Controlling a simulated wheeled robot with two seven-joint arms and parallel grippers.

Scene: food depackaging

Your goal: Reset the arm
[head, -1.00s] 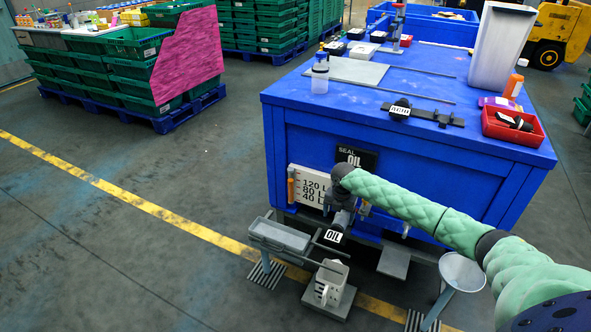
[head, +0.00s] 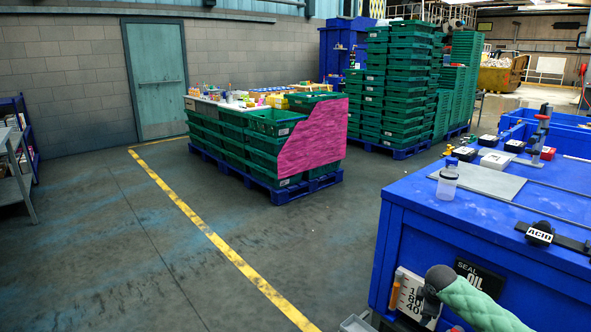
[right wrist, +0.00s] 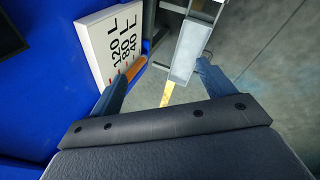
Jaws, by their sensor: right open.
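My right arm in its green padded sleeve (head: 480,305) shows at the bottom right of the head view, beside the front of the blue bench. My right gripper (right wrist: 165,78) is open in the right wrist view, with nothing between its two blue fingers. Its left finger is close to the orange handle (right wrist: 133,72) beside a white gauge panel (right wrist: 105,42) marked 120 L, 80 L and 40 L; I cannot tell whether they touch. A grey metal trough (right wrist: 190,52) lies beyond the right finger. My left gripper is out of view.
The blue bench (head: 415,225) stands at the right, with a bottle (head: 447,182), a grey plate (head: 490,180) and an ACID-labelled part (head: 540,233) on top. Stacked green crates (head: 225,150) stand on a blue pallet behind.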

